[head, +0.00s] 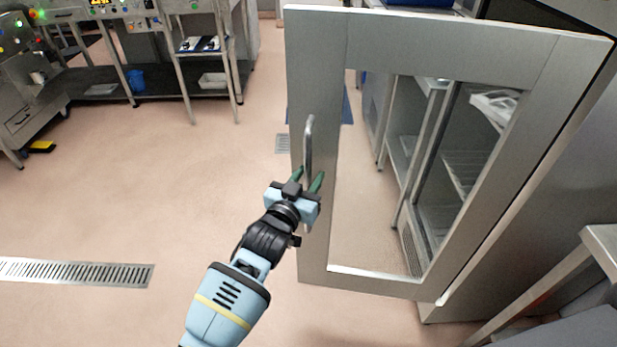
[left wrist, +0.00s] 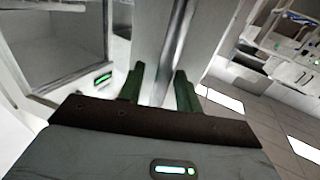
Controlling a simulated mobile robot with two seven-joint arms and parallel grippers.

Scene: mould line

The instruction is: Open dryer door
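The dryer door (head: 318,235) is a metal frame with a large window. It stands swung out from the dryer cabinet (head: 540,210) on the right. Its vertical bar handle (head: 308,135) is on the left side of the frame, and the bar also shows in the left wrist view (left wrist: 178,40). My left gripper (head: 307,178) is at the lower part of the handle. Its green fingers (left wrist: 160,80) are apart, with the bar between them and a visible gap beside it. Whether either finger touches the bar cannot be told. My right gripper is not in view.
Wire shelves (head: 468,172) show through the door window. A metal table edge (head: 603,243) is at the lower right. A workbench (head: 150,95) with a blue cup (head: 136,80) stands at the back left. The floor on the left is open, with a drain grate (head: 75,272).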

